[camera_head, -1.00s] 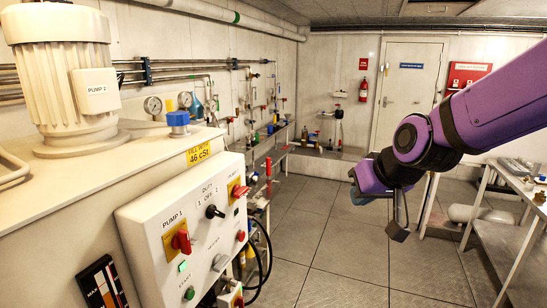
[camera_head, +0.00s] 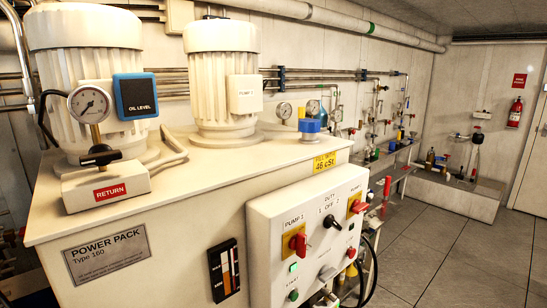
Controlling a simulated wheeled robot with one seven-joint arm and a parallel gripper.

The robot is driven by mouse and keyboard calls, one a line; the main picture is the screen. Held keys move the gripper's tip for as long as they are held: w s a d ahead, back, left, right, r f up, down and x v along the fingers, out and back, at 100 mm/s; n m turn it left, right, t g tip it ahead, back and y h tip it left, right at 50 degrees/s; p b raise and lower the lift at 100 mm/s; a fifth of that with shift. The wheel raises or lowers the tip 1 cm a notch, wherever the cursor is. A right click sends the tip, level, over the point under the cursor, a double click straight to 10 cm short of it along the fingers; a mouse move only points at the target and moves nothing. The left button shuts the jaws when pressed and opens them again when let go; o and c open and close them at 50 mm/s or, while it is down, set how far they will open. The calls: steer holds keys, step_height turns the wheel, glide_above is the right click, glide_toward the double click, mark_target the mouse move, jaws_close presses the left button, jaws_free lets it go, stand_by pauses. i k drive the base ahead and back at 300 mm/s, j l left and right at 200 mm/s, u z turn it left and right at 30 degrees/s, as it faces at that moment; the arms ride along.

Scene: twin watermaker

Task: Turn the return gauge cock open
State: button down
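The cock sits on a white block (camera_head: 112,182) with a red RETURN label (camera_head: 108,192). Whether the cock is open or shut I cannot tell from the handle alone. My gripper and arm are not in view.
Two white pump motors (camera_head: 222,85) stand on the power pack (camera_head: 190,185), with an OIL LEVEL box (camera_head: 135,96) close behind the gauge. A control panel (camera_head: 258,235) with switches juts out at the front. Open floor (camera_head: 440,250) lies to the right.

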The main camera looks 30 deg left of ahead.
mark_target(100, 154)
steer(key=u, duration=2.05)
steer(key=j+z, duration=0.8)
steer(key=z, duration=0.15)
steer(key=k+l, duration=0.05)
